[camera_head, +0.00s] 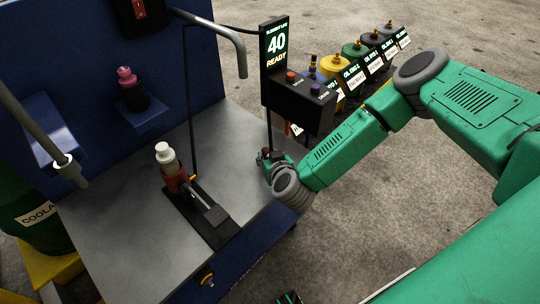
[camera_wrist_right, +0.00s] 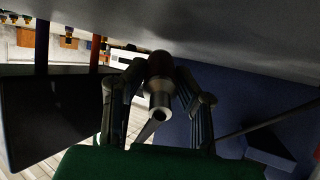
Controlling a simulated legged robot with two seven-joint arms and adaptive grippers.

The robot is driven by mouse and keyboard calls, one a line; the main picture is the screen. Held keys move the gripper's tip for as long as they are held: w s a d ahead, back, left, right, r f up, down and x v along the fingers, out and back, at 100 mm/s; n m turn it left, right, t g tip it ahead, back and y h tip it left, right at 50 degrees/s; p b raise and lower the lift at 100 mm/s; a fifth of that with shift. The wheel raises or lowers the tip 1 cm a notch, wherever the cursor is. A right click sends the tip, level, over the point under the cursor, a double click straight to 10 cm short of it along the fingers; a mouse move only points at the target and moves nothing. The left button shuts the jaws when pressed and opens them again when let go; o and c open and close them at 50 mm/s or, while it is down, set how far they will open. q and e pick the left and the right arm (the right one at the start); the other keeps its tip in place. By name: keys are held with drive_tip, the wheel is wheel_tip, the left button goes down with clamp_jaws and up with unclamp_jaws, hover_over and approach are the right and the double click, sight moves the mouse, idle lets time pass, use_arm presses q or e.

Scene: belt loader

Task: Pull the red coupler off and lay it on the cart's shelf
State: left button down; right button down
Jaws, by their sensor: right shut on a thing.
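My right gripper (camera_head: 266,156) is at the right edge of the cart's grey shelf (camera_head: 120,225), below the display post. It is shut on a small dark reddish cylinder, the coupler (camera_head: 265,152), which is mostly hidden by the fingers in the head view. In the right wrist view the coupler (camera_wrist_right: 159,75) sits between the two fingers (camera_wrist_right: 160,100), its hollow end toward the camera. Its colour looks brownish grey there. Whether it is apart from any fitting cannot be told. My left gripper is not clearly seen.
A display (camera_head: 276,42) reads 40 READY. Several oil cans (camera_head: 338,68) stand behind a black box (camera_head: 305,97). The shelf's front left is clear.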

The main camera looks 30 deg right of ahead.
drive_tip(key=shift+a, duration=0.25)
drive_tip(key=c, duration=1.3)
unclamp_jaws()
drive_tip(key=shift+d, duration=0.1)
drive_tip(key=shift+o, duration=0.6)
drive_tip(key=shift+d+f, duration=0.1)
drive_tip(key=shift+d, duration=0.2)
drive_tip(key=shift+s+a+r, duration=0.2)
drive_tip(key=shift+s, duration=0.1)
use_arm(q)
drive_tip(key=shift+a, duration=0.15)
use_arm(e)
drive_tip(key=v, duration=1.1)
drive_tip(key=shift+s+d, duration=0.15)
